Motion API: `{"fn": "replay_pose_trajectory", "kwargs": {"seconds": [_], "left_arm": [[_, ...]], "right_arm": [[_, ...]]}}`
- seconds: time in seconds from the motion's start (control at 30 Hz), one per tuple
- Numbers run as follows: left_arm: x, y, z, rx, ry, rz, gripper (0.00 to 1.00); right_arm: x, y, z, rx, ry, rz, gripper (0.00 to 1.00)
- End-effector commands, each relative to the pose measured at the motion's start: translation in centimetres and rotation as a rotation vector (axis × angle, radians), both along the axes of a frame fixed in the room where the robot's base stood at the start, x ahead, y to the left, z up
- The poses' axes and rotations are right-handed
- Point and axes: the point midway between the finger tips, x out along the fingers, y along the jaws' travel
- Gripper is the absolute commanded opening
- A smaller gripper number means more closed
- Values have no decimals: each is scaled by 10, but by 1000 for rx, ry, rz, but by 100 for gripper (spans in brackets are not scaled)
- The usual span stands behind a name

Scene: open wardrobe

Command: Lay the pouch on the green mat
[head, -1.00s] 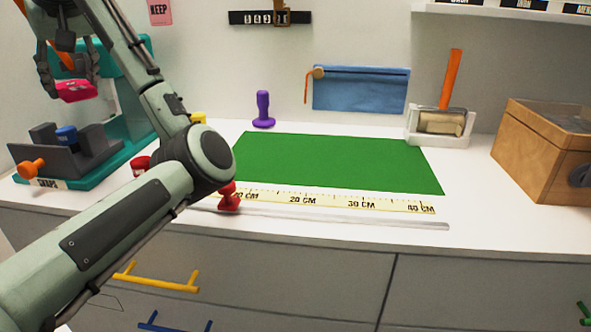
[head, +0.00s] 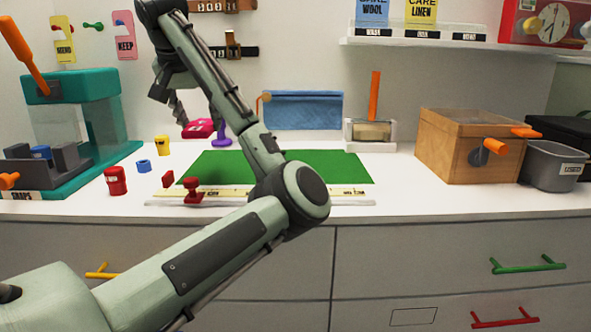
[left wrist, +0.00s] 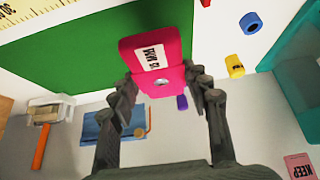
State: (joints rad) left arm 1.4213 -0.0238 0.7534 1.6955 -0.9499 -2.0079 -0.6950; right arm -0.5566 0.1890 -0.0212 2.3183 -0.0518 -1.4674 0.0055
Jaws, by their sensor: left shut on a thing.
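The pink pouch (head: 198,129) hangs in my left gripper (head: 192,117), in the air near the back left corner of the green mat (head: 330,165) in the head view. In the left wrist view the pouch (left wrist: 146,52) shows a white label and a round silver snap, and the gripper (left wrist: 160,84) has a finger on each side of it. The mat (left wrist: 70,55) appears behind the pouch there, flat and bare where visible. My left forearm hides part of the mat in the head view. My right gripper is not in view.
A purple-handled tool (head: 221,136) stands by the mat's back left. The teal press (head: 80,110) is left, a wooden box (head: 450,150) right.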

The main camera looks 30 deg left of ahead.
Motion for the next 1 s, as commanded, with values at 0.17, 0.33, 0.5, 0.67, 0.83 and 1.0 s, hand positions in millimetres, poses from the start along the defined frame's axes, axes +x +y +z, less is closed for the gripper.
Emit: {"fn": "replay_pose_trajectory", "kwargs": {"seconds": [0.17, 0.33, 0.5, 0.67, 0.83, 1.0], "left_arm": [[24, -11, -18, 0, 7, -11, 21], [62, -25, -41, -1, 5, -11, 21], [93, -36, -60, -1, 4, -8, 21], [107, -40, -69, -1, 2, -4, 21], [109, -41, -82, -2, 3, -4, 21], [108, -42, -107, -1, 2, -4, 21]], "right_arm": [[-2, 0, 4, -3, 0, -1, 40], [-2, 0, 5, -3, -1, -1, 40], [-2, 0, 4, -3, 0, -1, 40], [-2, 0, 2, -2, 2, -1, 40], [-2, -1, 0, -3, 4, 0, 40], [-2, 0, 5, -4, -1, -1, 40]]}}
